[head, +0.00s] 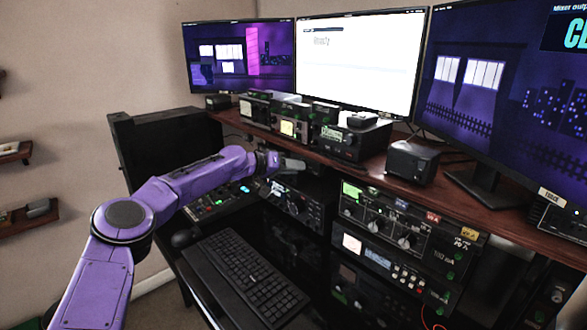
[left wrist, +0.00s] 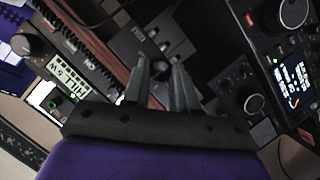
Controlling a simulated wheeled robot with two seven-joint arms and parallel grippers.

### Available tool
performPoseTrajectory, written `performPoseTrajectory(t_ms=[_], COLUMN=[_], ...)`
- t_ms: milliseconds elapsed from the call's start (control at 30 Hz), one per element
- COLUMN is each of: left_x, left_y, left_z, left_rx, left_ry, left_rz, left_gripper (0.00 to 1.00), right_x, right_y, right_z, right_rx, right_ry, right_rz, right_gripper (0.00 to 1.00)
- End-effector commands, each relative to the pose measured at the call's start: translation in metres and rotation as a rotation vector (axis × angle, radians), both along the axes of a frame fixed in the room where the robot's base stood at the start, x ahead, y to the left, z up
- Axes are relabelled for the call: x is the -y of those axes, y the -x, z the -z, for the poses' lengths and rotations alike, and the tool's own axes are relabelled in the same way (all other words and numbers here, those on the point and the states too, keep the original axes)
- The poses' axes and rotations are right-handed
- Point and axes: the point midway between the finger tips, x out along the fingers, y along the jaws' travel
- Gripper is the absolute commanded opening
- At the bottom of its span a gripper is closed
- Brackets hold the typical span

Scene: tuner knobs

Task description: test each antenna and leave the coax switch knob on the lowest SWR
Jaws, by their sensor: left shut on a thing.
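My left gripper (head: 289,164) is at the front edge of the wooden shelf, above a black radio (head: 293,203). In the left wrist view, its two fingers (left wrist: 161,75) are closed around a small dark round knob (left wrist: 160,68). The knob sits in front of a dark box (left wrist: 140,38) with pale lettering. I cannot read the knob's pointer direction. In the head view the gripper hides the knob. A lit green display (left wrist: 68,82) and a white lit meter (left wrist: 44,97) show at the left of the wrist view; the SWR reading is not legible.
Several small units with lit meters (head: 288,128) stand on the shelf (head: 370,172) under three monitors. A tuner panel with knobs (head: 404,242) is lower right. A keyboard (head: 246,275) lies in front. A black speaker box (head: 412,162) stands on the shelf.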

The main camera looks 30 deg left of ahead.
Motion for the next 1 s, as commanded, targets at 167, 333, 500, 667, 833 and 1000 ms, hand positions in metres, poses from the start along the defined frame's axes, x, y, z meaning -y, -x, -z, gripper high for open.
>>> performPoseTrajectory(t_ms=[167, 333, 500, 667, 833, 1000], left_x=[-0.001, 0.000, -0.001, -0.012, -0.035, -0.052], left_y=[0.000, 0.000, 0.000, 0.016, 0.049, 0.074], left_z=[0.000, 0.000, 0.000, -0.006, -0.018, -0.028], left_rx=[0.001, 0.001, 0.001, 0.004, 0.006, 0.005], left_ry=[0.000, -0.001, -0.001, -0.001, 0.001, 0.001], left_rz=[-0.002, -0.001, -0.001, -0.002, -0.002, -0.002], left_gripper=[0.34, 0.53, 0.53, 0.53, 0.53, 0.53], right_x=[0.000, 0.000, 0.000, 0.000, 0.000, 0.000], right_y=[0.000, 0.000, 0.000, 0.000, 0.000, 0.000], right_z=[0.000, 0.000, 0.000, 0.007, 0.016, 0.020], right_rx=[0.000, 0.000, 0.000, 0.000, 0.000, 0.000], right_ry=[0.000, 0.000, 0.000, 0.000, 0.000, 0.000], right_rz=[0.000, 0.000, 0.000, 0.000, 0.000, 0.000], right_gripper=[0.00, 0.00, 0.00, 0.00, 0.00, 0.00])
